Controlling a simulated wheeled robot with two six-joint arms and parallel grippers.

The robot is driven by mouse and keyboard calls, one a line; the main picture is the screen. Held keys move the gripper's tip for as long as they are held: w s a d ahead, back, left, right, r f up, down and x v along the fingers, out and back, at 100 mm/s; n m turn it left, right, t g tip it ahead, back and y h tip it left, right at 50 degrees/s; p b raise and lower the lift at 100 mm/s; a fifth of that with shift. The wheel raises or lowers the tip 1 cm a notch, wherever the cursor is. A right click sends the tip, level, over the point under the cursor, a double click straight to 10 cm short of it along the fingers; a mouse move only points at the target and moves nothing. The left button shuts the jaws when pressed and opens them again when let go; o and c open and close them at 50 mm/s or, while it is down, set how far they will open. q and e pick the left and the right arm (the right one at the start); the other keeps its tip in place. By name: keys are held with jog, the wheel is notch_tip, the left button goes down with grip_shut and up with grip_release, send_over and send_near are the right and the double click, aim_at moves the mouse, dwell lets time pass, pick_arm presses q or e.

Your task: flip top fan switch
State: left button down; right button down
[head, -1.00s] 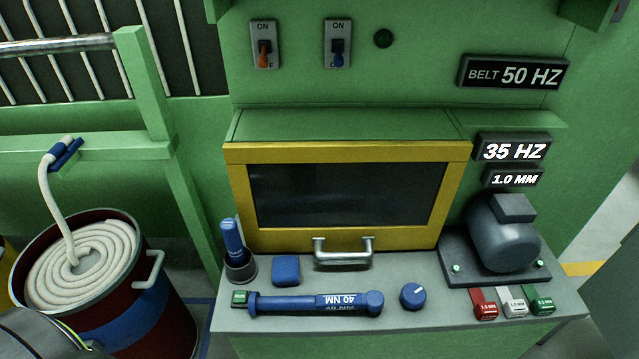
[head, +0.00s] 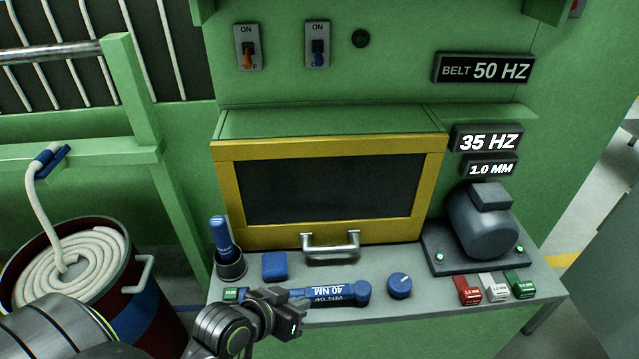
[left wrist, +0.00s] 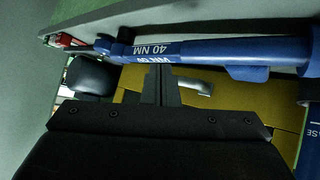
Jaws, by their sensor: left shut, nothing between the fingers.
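Two ON/OFF switches sit on the green panel at the top of the head view. The left switch (head: 248,47) has an orange lever and the right switch (head: 317,45) a blue lever. Both levers point down, away from ON. I read no fan label on either. My left gripper (head: 288,312) is shut and empty, low over the front of the bench, in front of the blue torque wrench and well below the switches. Its closed fingers also show in the left wrist view (left wrist: 160,86). My right gripper is out of view.
A yellow-framed dark window (head: 335,190) with a metal handle stands between bench and switches. The grey bench (head: 415,305) holds a blue torque wrench (head: 335,295), a blue knob (head: 399,285) and a grey motor (head: 482,222). A rope drum (head: 110,265) stands left.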

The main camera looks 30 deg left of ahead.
pick_arm(q)
jog(key=w+d+r+n+t+h, duration=0.1)
jog(key=w+d+r+t+h, duration=0.25)
jog(key=w+r+t, duration=0.55)
jog(key=w+a+r+n+t+y, duration=0.2)
jog(key=r+n+t+y, duration=0.15)
jog(key=r+n, duration=0.45)
jog(key=w+a+r+n+t+y, duration=0.15)
jog(key=r+n+t, duration=0.25)
jog(key=r, duration=0.9)
jog(key=w+a+n+g+y, duration=0.3)
jog(key=n+g+y, duration=0.3)
jog(key=n, duration=0.6)
jog(key=w+a+n+g+y, duration=0.4)
jog(key=n+g+y, duration=0.2)
jog(key=n+y, duration=0.3)
jog(key=n, duration=0.4)
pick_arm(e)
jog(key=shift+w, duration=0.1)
pick_arm(q)
jog(key=shift+a+r, duration=0.1)
jog(key=shift+r, duration=0.05)
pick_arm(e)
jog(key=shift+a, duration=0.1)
